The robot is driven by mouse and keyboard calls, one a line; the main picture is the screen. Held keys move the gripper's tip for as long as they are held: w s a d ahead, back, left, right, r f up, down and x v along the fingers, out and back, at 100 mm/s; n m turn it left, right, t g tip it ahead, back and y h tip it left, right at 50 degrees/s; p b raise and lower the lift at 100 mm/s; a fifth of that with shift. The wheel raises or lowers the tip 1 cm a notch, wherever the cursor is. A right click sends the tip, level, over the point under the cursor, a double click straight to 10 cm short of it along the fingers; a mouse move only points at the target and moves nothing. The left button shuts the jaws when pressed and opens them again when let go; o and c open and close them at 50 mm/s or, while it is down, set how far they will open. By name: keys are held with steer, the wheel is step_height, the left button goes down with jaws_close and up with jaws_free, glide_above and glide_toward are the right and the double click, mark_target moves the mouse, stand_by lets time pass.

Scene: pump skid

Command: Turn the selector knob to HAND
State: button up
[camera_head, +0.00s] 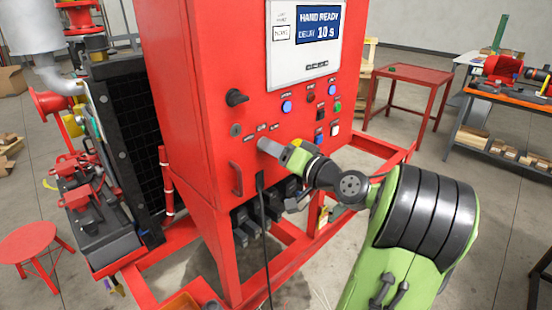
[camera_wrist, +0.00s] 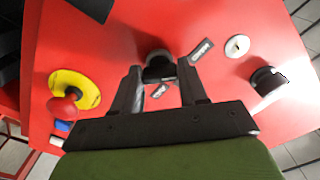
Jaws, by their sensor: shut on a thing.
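The selector knob (camera_wrist: 158,62) is a black knob on the red panel, seen between my fingertips in the wrist view. My gripper (camera_wrist: 160,80) is shut on it, one finger on each side. In the head view my gripper (camera_head: 267,147) reaches the lower front of the red cabinet (camera_head: 218,60) and hides the knob. Small labels (camera_wrist: 201,51) sit around the knob; their words are too small to read, and I cannot tell which one the knob points to. The display (camera_head: 318,26) above reads "HAND READY" and "DELAY 10 s".
Another black knob (camera_head: 237,97) and a round lock (camera_head: 235,130) are on the panel nearby. A red button on a yellow disc (camera_wrist: 72,92) is left in the wrist view. Coloured buttons (camera_head: 287,106) and a door handle (camera_head: 236,179) are close. A black cable (camera_head: 264,225) hangs below.

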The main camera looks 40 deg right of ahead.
steer(key=shift+f+n, duration=0.1)
steer(key=shift+n, duration=0.2)
steer(key=o, duration=1.1)
steer(key=shift+c, duration=0.2)
steer(key=s+p, duration=0.1)
steer(key=s, duration=1.4)
steer(key=shift+s+d+p, duration=0.2)
steer(key=shift+s+p, duration=0.1)
steer(key=shift+s, duration=0.1)
